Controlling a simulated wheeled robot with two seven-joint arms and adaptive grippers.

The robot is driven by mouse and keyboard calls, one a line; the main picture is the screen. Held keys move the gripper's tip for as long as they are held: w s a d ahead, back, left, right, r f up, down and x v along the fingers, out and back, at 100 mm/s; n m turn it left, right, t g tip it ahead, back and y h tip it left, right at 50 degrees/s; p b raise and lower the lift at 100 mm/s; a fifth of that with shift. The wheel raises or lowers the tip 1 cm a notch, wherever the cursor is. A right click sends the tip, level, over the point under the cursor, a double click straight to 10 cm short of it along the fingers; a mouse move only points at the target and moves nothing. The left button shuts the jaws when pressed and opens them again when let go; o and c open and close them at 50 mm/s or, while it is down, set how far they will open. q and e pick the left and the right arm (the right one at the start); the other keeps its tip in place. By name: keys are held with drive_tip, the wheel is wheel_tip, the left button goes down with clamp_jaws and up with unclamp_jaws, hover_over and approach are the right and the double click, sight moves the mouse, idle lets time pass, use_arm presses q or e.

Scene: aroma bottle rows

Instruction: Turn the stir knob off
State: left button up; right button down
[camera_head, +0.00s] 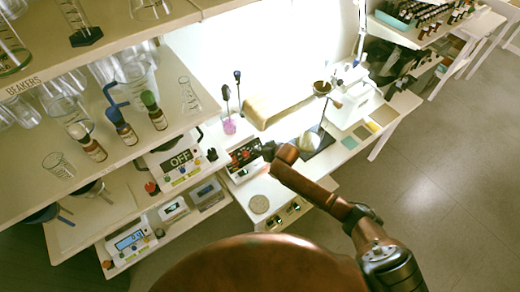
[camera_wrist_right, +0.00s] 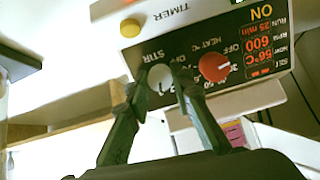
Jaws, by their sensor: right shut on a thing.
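In the right wrist view the panel appears upside down, and the pale grey STIR knob (camera_wrist_right: 160,76) sits beside the red HEAT knob (camera_wrist_right: 214,67). My right gripper (camera_head: 268,151) reaches the panel from the right. In the wrist view its two fingers (camera_wrist_right: 157,84) are on either side of the STIR knob, shut on it. The red display reads ON, 600 RPM and 56 °C. My left gripper is not in view.
A yellow button (camera_wrist_right: 130,28) by the TIMER label is on the panel. A shelf with beakers and dropper bottles (camera_head: 86,141) fills the left. A flask on a dark plate (camera_head: 316,140) stands right. Open floor lies right.

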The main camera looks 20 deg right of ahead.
drive_tip(key=n+p, duration=0.2)
drive_tip(key=n, duration=0.1)
drive_tip(key=shift+r+n+p, duration=0.15)
drive_tip(key=shift+n+p, duration=0.15)
drive_tip(key=shift+n, duration=0.1)
drive_tip(key=n+p, duration=0.1)
drive_tip(key=n, duration=0.1)
drive_tip(key=shift+n+h, duration=0.3)
drive_tip(key=n+p, duration=0.1)
drive_tip(key=n, duration=0.2)
drive_tip(key=shift+n+t+p, duration=0.3)
drive_tip(key=shift+p, duration=0.05)
drive_tip(key=n+p, duration=0.1)
drive_tip(key=n, duration=0.5)
drive_tip(key=shift+t, duration=0.3)
drive_tip(key=n+p, duration=0.1)
drive_tip(key=n, duration=0.5)
drive_tip(key=shift+f, duration=0.2)
drive_tip(key=shift+n, duration=0.4)
drive_tip(key=c, duration=1.7)
unclamp_jaws()
